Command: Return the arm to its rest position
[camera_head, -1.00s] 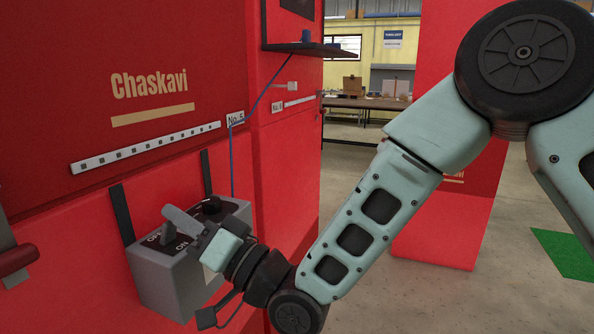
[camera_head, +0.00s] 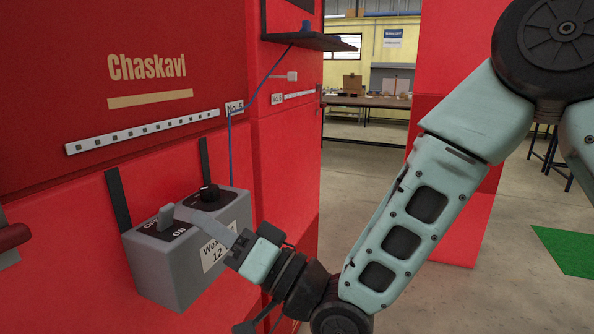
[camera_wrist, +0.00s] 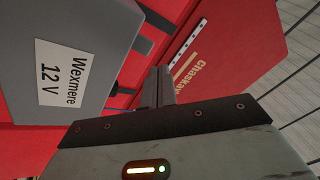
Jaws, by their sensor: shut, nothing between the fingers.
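My gripper (camera_head: 212,225) is shut and empty, at the front right of a grey control box on a red panel. Its fingers lie in front of the box in the head view; I cannot tell whether they touch it. My gripper also shows in the wrist view (camera_wrist: 157,88), with its fingers together. The grey box (camera_head: 165,275) has a light toggle switch (camera_head: 165,216) beside ON/OFF lettering and a black knob (camera_head: 209,193). The box also fills the upper left of the wrist view (camera_wrist: 100,40), with a "Wexmere 12 V" label (camera_wrist: 66,75).
A red wall (camera_head: 60,290) marked "Chaskavi" (camera_head: 147,67) stands behind the box. A blue cable (camera_head: 231,155) runs up to a dark shelf (camera_head: 310,42). A red handle (camera_head: 12,237) juts out at the left edge. Open floor (camera_head: 500,270) lies to the right.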

